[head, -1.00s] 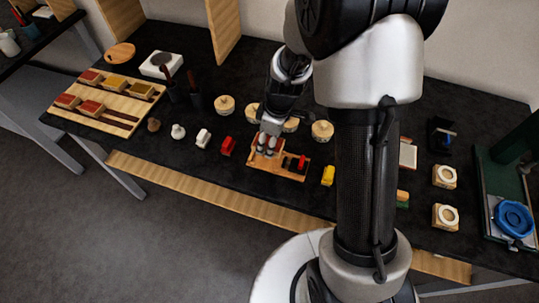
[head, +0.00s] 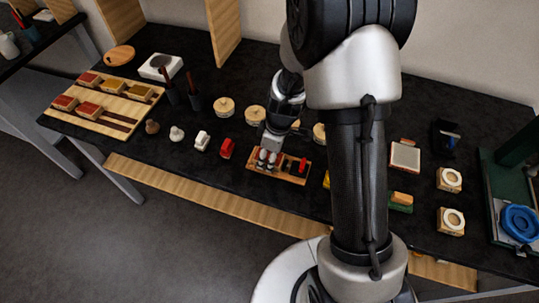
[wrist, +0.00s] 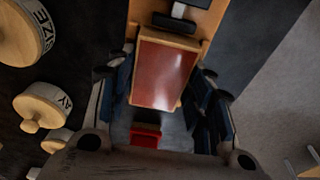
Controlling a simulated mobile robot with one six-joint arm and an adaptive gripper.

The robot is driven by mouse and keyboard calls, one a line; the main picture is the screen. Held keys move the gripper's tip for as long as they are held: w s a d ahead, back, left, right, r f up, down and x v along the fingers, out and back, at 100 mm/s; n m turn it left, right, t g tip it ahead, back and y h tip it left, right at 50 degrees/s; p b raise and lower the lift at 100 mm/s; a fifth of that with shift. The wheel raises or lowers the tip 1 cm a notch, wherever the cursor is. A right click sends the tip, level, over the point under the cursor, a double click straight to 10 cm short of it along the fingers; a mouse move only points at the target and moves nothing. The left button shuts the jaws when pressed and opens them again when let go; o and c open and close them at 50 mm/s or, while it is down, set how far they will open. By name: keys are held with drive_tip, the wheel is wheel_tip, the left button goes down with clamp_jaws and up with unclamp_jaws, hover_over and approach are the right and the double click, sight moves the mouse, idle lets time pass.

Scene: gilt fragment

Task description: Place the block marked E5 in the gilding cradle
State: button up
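My gripper (head: 267,158) is low over a wooden holder that looks like the gilding cradle (head: 293,180). In the wrist view, a wooden block with a glossy red face (wrist: 165,72) lies between the two fingers (wrist: 162,85). The fingers flank it closely, but I cannot tell whether both touch it. The cradle's wood (wrist: 207,18) shows beyond the block, with dark and pale parts on it. A small red part (wrist: 146,135) is nearer the palm. No E5 mark is readable, and the block's underside is hidden.
A red piece (head: 227,148) and a white piece (head: 201,141) stand left of the cradle. Round wooden-lidded items (head: 255,115) stand behind it. A wooden rack (head: 123,101) with several coloured blocks is at the left. My arm hides part of the table to the right.

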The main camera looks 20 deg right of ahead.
drive_tip(key=o, duration=0.4)
drive_tip(key=shift+r, duration=0.1)
drive_tip(key=s+r+m+t+p, duration=0.15)
drive_tip(key=s+r, duration=0.25)
drive_tip(key=r, duration=0.8)
drive_tip(key=s+r+m+p, duration=0.2)
drive_tip(key=s+r+m, duration=0.15)
drive_tip(key=r, duration=0.85)
drive_tip(key=s+r+m, duration=0.2)
drive_tip(key=s, duration=0.2)
drive_tip(key=s+r+m+t+h, duration=0.1)
drive_tip(key=s+r+m, duration=0.1)
drive_tip(key=s, duration=0.3)
drive_tip(key=s+r+m+t, duration=0.1)
drive_tip(key=s+r, duration=0.2)
drive_tip(key=s, duration=0.1)
drive_tip(key=shift+s+m, duration=0.4)
